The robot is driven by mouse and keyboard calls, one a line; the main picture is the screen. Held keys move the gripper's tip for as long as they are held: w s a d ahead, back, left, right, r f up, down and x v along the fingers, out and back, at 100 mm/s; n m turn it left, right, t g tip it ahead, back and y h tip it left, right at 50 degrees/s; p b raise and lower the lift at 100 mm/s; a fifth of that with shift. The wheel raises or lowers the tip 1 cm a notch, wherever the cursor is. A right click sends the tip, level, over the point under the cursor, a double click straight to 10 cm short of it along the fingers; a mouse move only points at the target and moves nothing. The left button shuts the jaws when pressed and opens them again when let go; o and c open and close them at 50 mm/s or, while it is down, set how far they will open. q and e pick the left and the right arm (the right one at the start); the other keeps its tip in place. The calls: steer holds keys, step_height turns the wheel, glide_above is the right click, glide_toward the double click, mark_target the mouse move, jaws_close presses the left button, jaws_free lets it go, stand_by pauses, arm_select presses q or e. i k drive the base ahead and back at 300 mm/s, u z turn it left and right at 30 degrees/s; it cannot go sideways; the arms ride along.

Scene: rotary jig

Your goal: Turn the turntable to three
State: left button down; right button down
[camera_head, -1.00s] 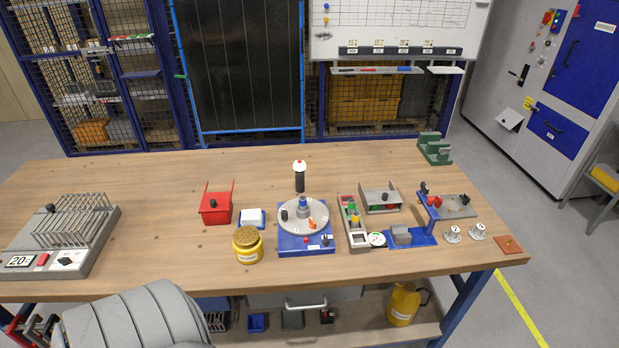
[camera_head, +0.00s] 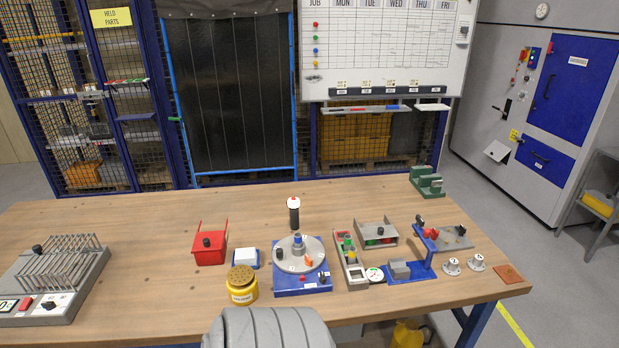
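The turntable is a round grey disc (camera_head: 286,265) on a blue base (camera_head: 303,289), on the workbench just right of the picture's middle. A blue and grey hub stands at its centre. A black knob (camera_head: 279,254) is at the disc's left side, and a small orange-red part (camera_head: 309,261) is right of the hub. Small dark parts sit at the base's front right. The markings are too small to read, so I cannot tell which number it is set to. Neither gripper shows. A grey ribbed part, apparently mine, is at the bottom edge, in front of the turntable.
A black post with a white top (camera_head: 294,214) stands behind the turntable. A yellow tin (camera_head: 241,286) and a white-topped blue block (camera_head: 246,258) are to its left, with a red bin (camera_head: 209,246) beyond. A narrow grey tray (camera_head: 352,272) stands close on the right.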

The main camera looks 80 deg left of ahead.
mark_target(289, 258)
steer(key=k, duration=0.9)
steer(key=u, duration=0.95)
steer(key=i, duration=0.5)
